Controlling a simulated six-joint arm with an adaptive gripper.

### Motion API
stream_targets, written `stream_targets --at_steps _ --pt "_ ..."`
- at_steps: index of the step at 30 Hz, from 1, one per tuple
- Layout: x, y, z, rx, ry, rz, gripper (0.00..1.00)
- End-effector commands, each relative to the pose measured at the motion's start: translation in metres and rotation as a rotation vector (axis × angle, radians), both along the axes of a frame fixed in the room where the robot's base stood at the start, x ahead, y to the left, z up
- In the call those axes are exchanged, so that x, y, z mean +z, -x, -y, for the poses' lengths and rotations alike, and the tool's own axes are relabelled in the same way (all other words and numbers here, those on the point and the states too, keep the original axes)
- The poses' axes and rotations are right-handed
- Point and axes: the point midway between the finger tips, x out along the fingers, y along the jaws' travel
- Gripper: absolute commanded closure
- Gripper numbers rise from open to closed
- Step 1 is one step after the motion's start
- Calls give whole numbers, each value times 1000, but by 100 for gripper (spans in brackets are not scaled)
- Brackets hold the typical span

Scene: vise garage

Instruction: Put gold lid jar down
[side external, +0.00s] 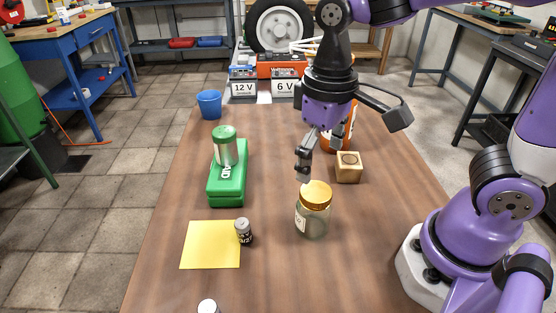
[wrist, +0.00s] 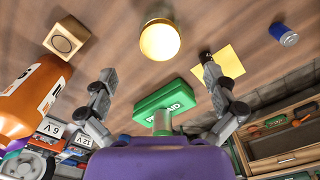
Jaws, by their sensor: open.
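The gold lid jar (side external: 313,212) stands upright on the wooden table, a clear glass body with a gold lid and a label. In the wrist view its gold lid (wrist: 160,41) shows at the top centre, beyond the fingertips. My gripper (side external: 304,172) is above and just behind the jar in the side view. In the wrist view my gripper (wrist: 166,88) has its two fingers spread wide with nothing between them. The jar looks apart from the fingers.
A wooden block (side external: 348,168) and an orange bottle (side external: 338,130) stand behind the jar. A green first-aid box (side external: 229,180) carries a can (side external: 224,146). A yellow sheet (side external: 209,245), a dark small canister (side external: 244,232) and a blue cup (side external: 209,104) are left. The table's front right is clear.

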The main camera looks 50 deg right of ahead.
Motion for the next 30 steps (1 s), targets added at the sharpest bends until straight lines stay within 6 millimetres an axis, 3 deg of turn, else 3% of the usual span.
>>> stream_targets --at_steps 6,15,18,30 --pt "22 1 6 -9 -9 36 0" --pt "32 14 54 -79 -33 402 0" --pt "32 16 61 -87 -23 472 0" --pt "32 16 63 -88 -19 492 0"
